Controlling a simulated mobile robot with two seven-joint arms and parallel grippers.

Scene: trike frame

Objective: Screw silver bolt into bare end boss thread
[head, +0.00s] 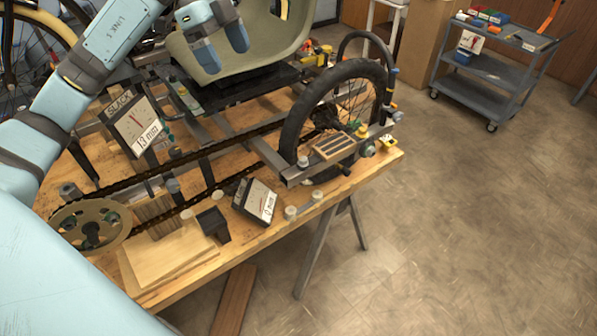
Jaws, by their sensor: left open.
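My left gripper (223,50) is at the top of the head view, above the trike frame and in front of the pale green seat (240,45). Its two fingers are apart with nothing seen between them. The grey trike frame (240,140) lies on the wooden bench, with a black-tyred wheel (297,120) near its right end. Small knobs and fittings sit along the frame end bar (300,172) beside the wheel. I cannot tell which of these is the silver bolt or the bare boss. My right gripper is not in view.
A chain runs from the large chainring (92,228) to the wheel. A SLACK dial (137,127) and a second dial (260,201) stand on the workbench (188,285). Wooden boards (165,255) lie at its front. A grey cart (485,80) stands behind on open floor.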

